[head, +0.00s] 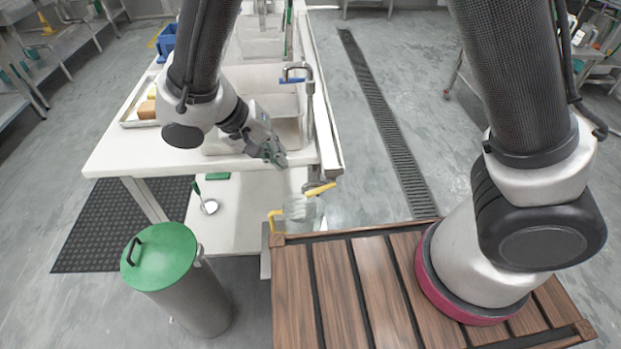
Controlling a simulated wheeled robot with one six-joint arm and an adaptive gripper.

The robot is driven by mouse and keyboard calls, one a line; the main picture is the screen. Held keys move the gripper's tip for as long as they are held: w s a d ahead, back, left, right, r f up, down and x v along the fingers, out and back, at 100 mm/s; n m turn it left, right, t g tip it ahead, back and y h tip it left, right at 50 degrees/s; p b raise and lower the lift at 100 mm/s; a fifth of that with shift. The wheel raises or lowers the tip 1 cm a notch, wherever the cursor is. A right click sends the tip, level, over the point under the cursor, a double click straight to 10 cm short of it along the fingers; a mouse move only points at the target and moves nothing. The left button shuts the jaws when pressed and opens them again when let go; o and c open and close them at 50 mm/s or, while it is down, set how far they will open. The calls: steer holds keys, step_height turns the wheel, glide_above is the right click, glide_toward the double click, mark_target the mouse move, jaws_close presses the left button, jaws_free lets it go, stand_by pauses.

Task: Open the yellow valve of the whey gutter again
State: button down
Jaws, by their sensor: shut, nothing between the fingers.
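The whey gutter (327,130) runs along the right edge of the white table. A yellow valve lever (320,189) shows below its near end, lying slanted, with its right end higher. I cannot tell from this view whether the valve is open or shut. My gripper (277,161) is shut and empty. It hangs over the near right corner of the table, to the left of the gutter and above and left of the yellow lever, apart from it.
A clear jug (303,213) with a yellow handle stands below the lever. White basins (276,105) and a metal tap (298,68) are on the table. A green-lidded bin (160,256) stands at the front left. A floor drain (385,125) runs along the clear floor to the right.

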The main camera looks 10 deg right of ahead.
mark_target(308, 192)
steer(key=shift+f, duration=0.1)
steer(key=x, duration=1.3)
steer(key=shift+d+f, duration=0.25)
steer(key=shift+f, duration=0.1)
steer(key=shift+f+h, duration=0.7)
steer(key=shift+f, duration=0.1)
steer(key=shift+w+a+r, duration=0.1)
steer(key=shift+a+r, duration=0.05)
